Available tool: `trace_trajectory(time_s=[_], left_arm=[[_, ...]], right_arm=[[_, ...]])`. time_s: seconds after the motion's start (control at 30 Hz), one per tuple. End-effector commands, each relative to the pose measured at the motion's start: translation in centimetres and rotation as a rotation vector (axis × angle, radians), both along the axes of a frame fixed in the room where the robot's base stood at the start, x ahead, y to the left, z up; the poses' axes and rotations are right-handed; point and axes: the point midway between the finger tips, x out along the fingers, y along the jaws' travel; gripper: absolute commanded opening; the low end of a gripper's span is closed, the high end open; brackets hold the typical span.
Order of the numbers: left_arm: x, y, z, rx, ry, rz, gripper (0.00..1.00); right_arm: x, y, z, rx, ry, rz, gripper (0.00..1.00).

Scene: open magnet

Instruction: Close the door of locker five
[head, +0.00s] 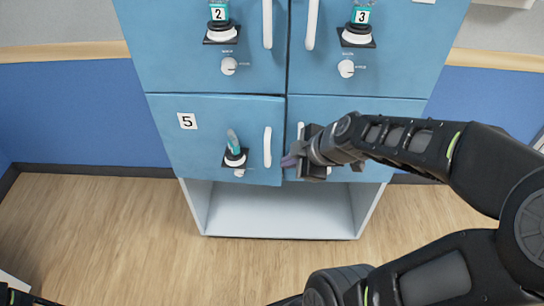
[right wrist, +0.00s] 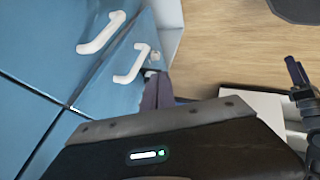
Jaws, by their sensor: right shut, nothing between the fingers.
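The door of locker five (head: 205,150) is the blue lower-left door, with a "5" label. It stands slightly ajar: a thin dark gap shows along its top edge, and its right edge sits a little forward of the neighbouring door. Its white vertical handle (head: 267,147) is near that right edge. My right gripper (head: 288,161) is shut and empty, with its tips by the right edge of this door. I cannot tell whether they touch it. The fingers (right wrist: 157,92) also show beside the blue doors in the right wrist view.
The lower-right door (head: 350,110) looks shut, partly hidden behind my right arm. Upper lockers two (head: 165,50) and three (head: 400,50) look shut. An open white compartment (head: 275,210) lies below the doors. The wooden floor (head: 120,230) in front is clear.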

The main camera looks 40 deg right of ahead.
Motion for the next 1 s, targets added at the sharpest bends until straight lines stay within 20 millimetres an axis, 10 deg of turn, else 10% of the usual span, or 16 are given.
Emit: trace_trajectory(time_s=[0.57,1.0], left_arm=[[0.0,0.0,-3.3,0.000,-0.001,0.000,0.61],[0.0,0.0,-2.3,0.000,-0.001,0.000,0.61]], right_arm=[[5.6,0.9,-8.2,0.000,0.004,0.003,0.00],[9.2,-1.1,-7.7,-0.002,0.000,0.001,0.00]])
